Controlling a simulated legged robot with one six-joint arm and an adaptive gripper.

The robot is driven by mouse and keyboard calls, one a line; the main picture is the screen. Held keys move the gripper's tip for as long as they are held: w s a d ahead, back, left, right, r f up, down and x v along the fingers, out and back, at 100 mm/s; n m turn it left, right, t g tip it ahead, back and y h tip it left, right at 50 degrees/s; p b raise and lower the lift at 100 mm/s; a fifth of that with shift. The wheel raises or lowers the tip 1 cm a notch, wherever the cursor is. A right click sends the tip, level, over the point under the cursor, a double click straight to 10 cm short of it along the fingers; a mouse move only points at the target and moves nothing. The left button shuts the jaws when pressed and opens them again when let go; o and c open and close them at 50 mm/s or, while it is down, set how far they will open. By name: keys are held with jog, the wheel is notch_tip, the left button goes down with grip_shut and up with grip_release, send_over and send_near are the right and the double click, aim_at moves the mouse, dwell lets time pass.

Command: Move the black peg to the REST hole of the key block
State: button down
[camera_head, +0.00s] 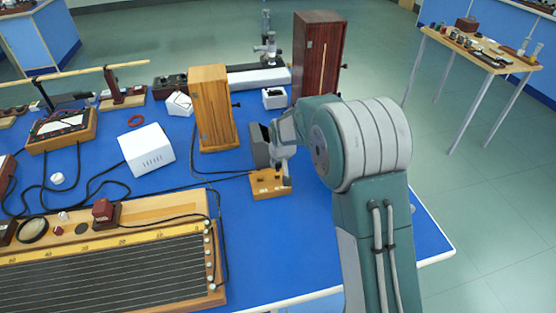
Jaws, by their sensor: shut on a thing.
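The key block (268,191) is a small light-wood block on the blue bench top, just left of my arm. My gripper (286,178) points down at the right part of the block. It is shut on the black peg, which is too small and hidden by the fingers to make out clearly. Small dark marks show on the block's top, left of the fingers. I cannot read the hole labels, nor tell whether the peg is in a hole or above it.
A tall light-wood box (212,110) and a dark red wooden box (317,55) stand behind the block. A white box (146,149) and a long wired board (110,265) lie to the left. Cables cross the bench. Blue bench top in front of the block is clear.

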jog(key=shift+a+f, duration=0.15)
jog(key=shift+f, duration=1.85)
jog(key=shift+c, duration=2.3)
grip_release()
jog(key=v, duration=1.1)
jog(key=shift+s+r, duration=0.2)
jog(key=shift+r, duration=0.15)
